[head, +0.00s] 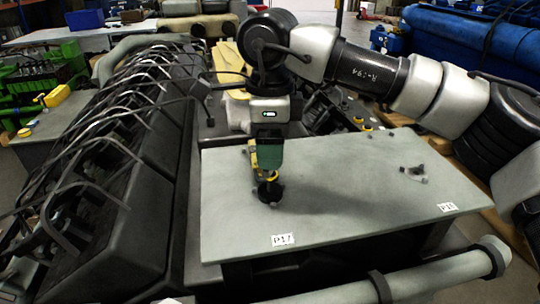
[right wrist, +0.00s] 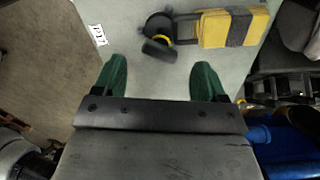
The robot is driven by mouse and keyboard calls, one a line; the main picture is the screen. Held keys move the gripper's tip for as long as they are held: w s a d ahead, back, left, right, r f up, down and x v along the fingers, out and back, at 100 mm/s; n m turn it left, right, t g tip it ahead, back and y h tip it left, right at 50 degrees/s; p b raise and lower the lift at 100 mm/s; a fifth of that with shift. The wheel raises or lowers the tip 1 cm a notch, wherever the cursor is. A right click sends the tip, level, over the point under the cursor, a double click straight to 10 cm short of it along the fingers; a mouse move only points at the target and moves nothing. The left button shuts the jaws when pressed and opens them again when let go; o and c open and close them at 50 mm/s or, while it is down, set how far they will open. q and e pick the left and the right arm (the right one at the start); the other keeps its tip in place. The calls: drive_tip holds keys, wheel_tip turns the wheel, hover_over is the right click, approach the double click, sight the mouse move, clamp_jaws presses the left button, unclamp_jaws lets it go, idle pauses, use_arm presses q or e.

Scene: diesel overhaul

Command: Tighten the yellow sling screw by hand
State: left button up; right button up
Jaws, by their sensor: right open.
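The sling screw (head: 270,191) is a black knob with a yellow ring, standing on the grey-green plate (head: 335,215) near label P17. In the right wrist view the screw (right wrist: 158,27) lies just beyond my fingertips, roughly between their lines. A yellow sling (right wrist: 212,28) with a dark band runs from it to the right. My right gripper (head: 268,168) hangs above the screw, partly hiding the sling. In the right wrist view its green fingers (right wrist: 160,62) are apart with nothing between them. My left gripper is not in view.
A second small dark fitting (head: 414,173) sits on the plate's right side near another label. A black engine bank with many curved pipes (head: 95,165) stands to the left. A grey pipe (head: 400,280) runs along the front. The middle of the plate is clear.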

drive_tip(key=n+p, duration=0.1)
drive_tip(key=n, duration=0.3)
drive_tip(key=shift+r+n+p, duration=0.2)
drive_tip(key=shift+n+p, duration=0.1)
drive_tip(key=shift+p, duration=0.1)
drive_tip(key=shift+f+n, duration=0.15)
drive_tip(key=shift+n, duration=0.55)
drive_tip(key=n, duration=0.3)
drive_tip(key=n+p, duration=0.1)
drive_tip(key=n, duration=0.3)
drive_tip(key=shift+n, duration=0.5)
wheel_tip(320, 180, down, 4)
drive_tip(key=b, duration=0.3)
drive_tip(key=shift+f+b, duration=0.5)
drive_tip(key=shift+f, duration=0.1)
